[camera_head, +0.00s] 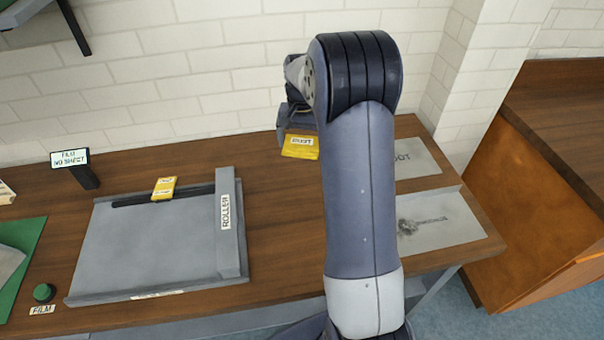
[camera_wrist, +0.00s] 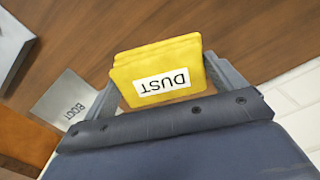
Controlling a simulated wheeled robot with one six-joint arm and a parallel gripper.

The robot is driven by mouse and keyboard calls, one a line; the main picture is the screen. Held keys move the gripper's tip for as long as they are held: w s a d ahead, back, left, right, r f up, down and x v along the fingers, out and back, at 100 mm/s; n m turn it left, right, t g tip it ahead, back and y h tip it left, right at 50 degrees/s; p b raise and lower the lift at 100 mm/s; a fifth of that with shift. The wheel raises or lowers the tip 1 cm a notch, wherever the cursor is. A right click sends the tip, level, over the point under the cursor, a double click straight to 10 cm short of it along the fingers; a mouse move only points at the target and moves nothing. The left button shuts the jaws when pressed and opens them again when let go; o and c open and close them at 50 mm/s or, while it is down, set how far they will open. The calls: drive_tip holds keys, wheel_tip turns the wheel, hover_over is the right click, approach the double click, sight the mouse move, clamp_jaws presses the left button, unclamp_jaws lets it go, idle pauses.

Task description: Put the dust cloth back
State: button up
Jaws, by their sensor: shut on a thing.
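The dust cloth (camera_wrist: 158,57) is a yellow folded pad with a white DUST label, upside down in the wrist view. It also shows in the head view (camera_head: 300,153), hanging below my wrist. My gripper (camera_wrist: 165,85) is shut on the cloth, a finger on each side; in the head view my gripper (camera_head: 292,122) is partly hidden behind my arm. The cloth appears above the wooden bench, left of the grey plates; its exact height is hard to tell.
A grey roller tray (camera_head: 150,250) with a second yellow pad (camera_head: 164,187) on its dark slot stands left. A grey plate marked BOOT (camera_wrist: 62,105) and a smudged plate (camera_head: 440,222) lie right.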

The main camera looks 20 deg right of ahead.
sight(305, 172)
drive_tip(key=shift+w+d+m, duration=0.15)
drive_tip(key=shift+d+m, duration=0.15)
drive_tip(key=shift+d, duration=0.15)
wheel_tip(305, 172, down, 9)
drive_tip(key=shift+d+f+p, duration=0.1)
drive_tip(key=shift+f+p, duration=0.1)
drive_tip(key=shift+p, duration=0.35)
drive_tip(key=shift+f, duration=0.2)
drive_tip(key=o, duration=0.7)
drive_tip(key=shift+r, duration=0.1)
wheel_tip(305, 172, up, 12)
drive_tip(key=shift+r+b, duration=0.15)
drive_tip(key=shift+b, duration=0.3)
